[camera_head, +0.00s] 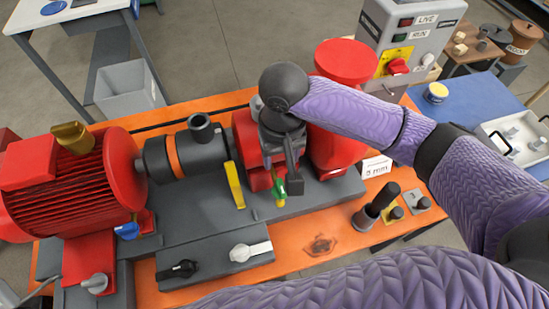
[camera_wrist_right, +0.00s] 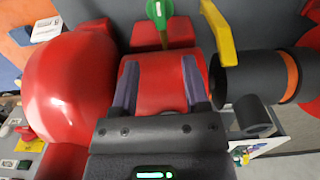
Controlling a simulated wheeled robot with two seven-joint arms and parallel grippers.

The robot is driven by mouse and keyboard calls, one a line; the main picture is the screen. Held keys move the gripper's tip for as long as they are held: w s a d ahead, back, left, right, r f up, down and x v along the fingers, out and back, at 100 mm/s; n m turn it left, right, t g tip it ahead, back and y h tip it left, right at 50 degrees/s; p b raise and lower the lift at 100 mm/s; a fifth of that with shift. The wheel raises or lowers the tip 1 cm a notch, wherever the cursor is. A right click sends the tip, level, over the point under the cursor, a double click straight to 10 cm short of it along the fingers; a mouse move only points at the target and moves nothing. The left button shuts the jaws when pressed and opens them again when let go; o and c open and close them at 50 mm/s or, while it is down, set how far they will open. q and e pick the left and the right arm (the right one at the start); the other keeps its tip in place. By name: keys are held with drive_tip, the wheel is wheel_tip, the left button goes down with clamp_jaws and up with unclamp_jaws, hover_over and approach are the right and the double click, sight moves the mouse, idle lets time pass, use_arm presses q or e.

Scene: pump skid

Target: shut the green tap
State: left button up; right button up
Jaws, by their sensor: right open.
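The green tap (camera_head: 280,188) is small and sits low at the front of the red pump (camera_head: 245,140), over the grey skid base. In the right wrist view the green tap (camera_wrist_right: 159,10) shows at the top edge, partly cut off, beyond the fingertips. My right gripper (camera_head: 281,168) reaches down over the pump just behind the tap and partly covers the view there. In the wrist view my right gripper (camera_wrist_right: 160,66) has its two fingers apart, with red pump body between and nothing held. The tap lies apart from the fingers. My left gripper is not in view.
A yellow lever (camera_head: 235,185) stands left of the tap. A black lever (camera_head: 182,268) and a pale lever (camera_head: 251,250) are on the front grey plate. A blue handle (camera_head: 127,231) is by the red motor (camera_head: 80,185). A dark cylinder (camera_head: 375,208) stands right on the orange bench.

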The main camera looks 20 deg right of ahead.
sight(281, 185)
drive_tip(key=f, duration=0.2)
drive_tip(key=s+f+b, duration=0.1)
drive_tip(key=f, duration=0.1)
drive_tip(key=shift+s, duration=0.1)
wheel_tip(281, 185, down, 5)
drive_tip(key=shift+r+b, duration=0.1)
drive_tip(key=shift+b, duration=0.5)
drive_tip(key=shift+f, duration=0.25)
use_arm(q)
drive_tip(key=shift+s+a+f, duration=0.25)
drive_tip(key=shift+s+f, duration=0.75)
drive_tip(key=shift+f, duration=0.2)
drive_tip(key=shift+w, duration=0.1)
use_arm(e)
clamp_jaws()
